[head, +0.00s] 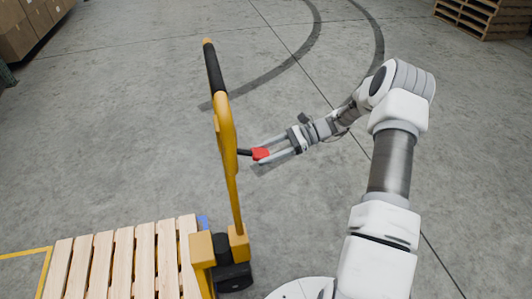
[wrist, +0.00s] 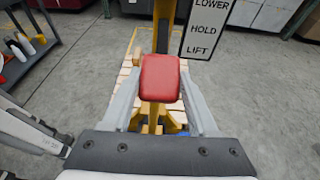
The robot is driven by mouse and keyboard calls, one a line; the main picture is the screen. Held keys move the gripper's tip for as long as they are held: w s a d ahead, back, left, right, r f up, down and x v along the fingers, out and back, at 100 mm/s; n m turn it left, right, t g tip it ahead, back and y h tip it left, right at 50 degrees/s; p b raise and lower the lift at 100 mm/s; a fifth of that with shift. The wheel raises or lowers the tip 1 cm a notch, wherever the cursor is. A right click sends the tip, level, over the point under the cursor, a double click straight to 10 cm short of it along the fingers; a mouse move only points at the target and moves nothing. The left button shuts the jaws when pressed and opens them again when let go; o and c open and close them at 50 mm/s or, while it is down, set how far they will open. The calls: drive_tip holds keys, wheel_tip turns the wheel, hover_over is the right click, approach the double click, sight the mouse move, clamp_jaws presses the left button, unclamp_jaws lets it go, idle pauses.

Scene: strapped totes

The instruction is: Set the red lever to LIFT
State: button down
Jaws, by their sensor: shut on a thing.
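The red lever (head: 261,154) sticks out to the right from the upright yellow handle of a pallet jack (head: 228,150). In the wrist view its red end (wrist: 160,77) sits between my fingers. My gripper (head: 272,153) is shut on this red end, with one finger on each side. A white label (wrist: 208,28) beside the handle reads LOWER, HOLD, LIFT from top to bottom. The red end is left of the label and lower in the picture than the word LIFT. I cannot tell which setting the lever is at.
A wooden pallet (head: 125,260) sits on the jack at the lower left. Cardboard boxes (head: 30,25) stand at the far left, and stacked pallets (head: 487,15) at the far right. A shelf with bottles (wrist: 30,50) shows in the wrist view.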

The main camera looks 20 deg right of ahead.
idle(0.3)
drive_tip(key=shift+c, duration=0.8)
unclamp_jaws()
drive_tip(key=v, duration=1.7)
drive_tip(key=shift+d+b, duration=0.2)
drive_tip(key=shift+b, duration=0.1)
